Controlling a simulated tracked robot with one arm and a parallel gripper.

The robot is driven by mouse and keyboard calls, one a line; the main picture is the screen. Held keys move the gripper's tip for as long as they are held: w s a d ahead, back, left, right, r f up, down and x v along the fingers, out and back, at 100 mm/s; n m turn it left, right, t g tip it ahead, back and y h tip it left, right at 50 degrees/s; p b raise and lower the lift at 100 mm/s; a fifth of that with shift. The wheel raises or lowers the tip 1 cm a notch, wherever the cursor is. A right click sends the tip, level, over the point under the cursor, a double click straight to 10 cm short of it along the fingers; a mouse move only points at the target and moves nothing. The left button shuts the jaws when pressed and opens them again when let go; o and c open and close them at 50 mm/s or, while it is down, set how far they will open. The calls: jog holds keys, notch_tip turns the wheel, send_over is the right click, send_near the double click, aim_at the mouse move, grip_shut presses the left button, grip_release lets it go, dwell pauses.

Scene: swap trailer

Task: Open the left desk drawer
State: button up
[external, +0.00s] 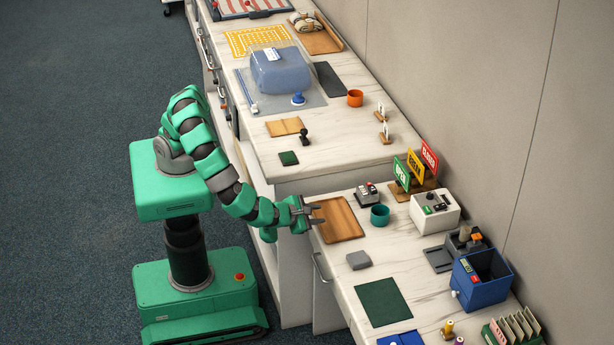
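The lower marble-topped desk (339,264) stands at the lower right in the external view. A curved metal handle (320,268) shows on its front, below the top edge. The drawer front around it looks flush with the desk, but it is seen steeply from above. My gripper (317,214) is at the desk's left end, above the front edge and beside a wooden board (340,219). Its two dark fingers are apart with nothing visible between them. It is above the handle in the picture and not touching it. My green arm hides part of the desk front.
A taller counter (345,150) adjoins the desk, with several handles along its front. The desktop holds a teal cup (380,215), a grey block (359,260), a dark green mat (383,302) and a blue bin (482,279). The floor before the desk is partly clear.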

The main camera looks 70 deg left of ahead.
jog(key=s+d+f+m+t+h+b, duration=0.2)
jog(key=s+d+f+m+b, duration=0.1)
jog(key=s+f+m, duration=0.5)
jog(key=s+d+f+m+t+h+b, duration=0.2)
jog(key=s+d+f+m+h+b, duration=0.1)
jog(key=s+f+m, duration=0.5)
jog(key=w+f+n+b, duration=0.1)
jog(key=w+f+b, duration=0.2)
jog(key=w, duration=1.1)
jog(key=shift+f+b, duration=0.3)
jog(key=shift+b, duration=0.2)
jog(key=shift+a, duration=0.1)
grip_shut()
